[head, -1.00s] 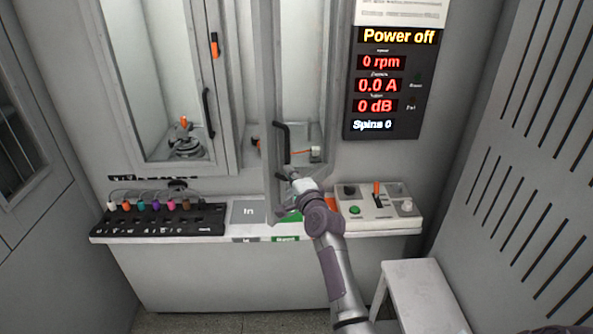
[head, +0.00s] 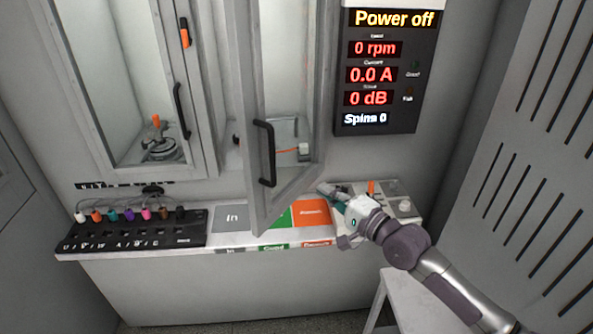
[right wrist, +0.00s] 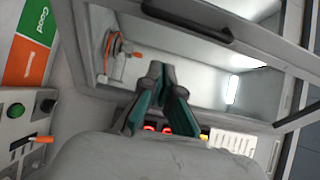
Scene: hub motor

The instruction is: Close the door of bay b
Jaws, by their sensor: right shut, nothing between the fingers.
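The framed glass door (head: 287,195) in the middle of the cabinet stands ajar, its lower left corner jutting out over the shelf. I take it for bay b's door; no bay letter is readable. It has a black handle (head: 264,152). A door frame with a black handle (right wrist: 190,22) crosses the top of the right wrist view. My right gripper (head: 325,188) is shut and empty, right of the door's lower edge. Its teal fingertips (right wrist: 163,80) show against the bay interior; contact with the door cannot be told. My left gripper is not in view.
The left bay door (head: 130,90) looks shut. Below are a black connector rack (head: 130,232), a grey "In" pad (head: 231,218), an orange pad (head: 311,213) and a control box (head: 400,203). A display panel (head: 378,80) hangs right; a white stool (head: 410,295) stands below.

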